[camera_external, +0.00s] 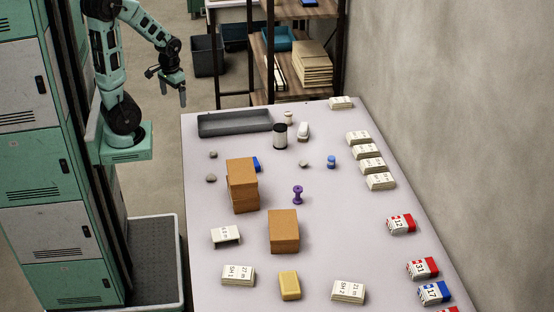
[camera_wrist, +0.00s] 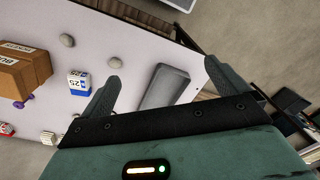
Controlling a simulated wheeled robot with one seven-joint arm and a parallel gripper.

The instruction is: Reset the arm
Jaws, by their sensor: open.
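My gripper (camera_external: 173,94) hangs at the upper left, above and beyond the table's left edge, with its fingers pointing down. The wrist view shows my gripper (camera_wrist: 160,70) with its two fingers wide apart and nothing held between them. Past the fingers lies the grey tray (camera_wrist: 165,88) on the table. The same grey tray (camera_external: 234,123) sits empty at the far left corner of the white table (camera_external: 270,180). My arm is bent, with its base on a column at the left.
A brown box stack (camera_external: 243,186) and another brown box (camera_external: 283,230) stand on the table. A dark jar (camera_external: 280,136), a purple spool (camera_external: 298,194) and a yellow block (camera_external: 290,285) are there too. White packs (camera_external: 358,138) line the right side, beside the wall. Shelves (camera_external: 300,68) stand behind.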

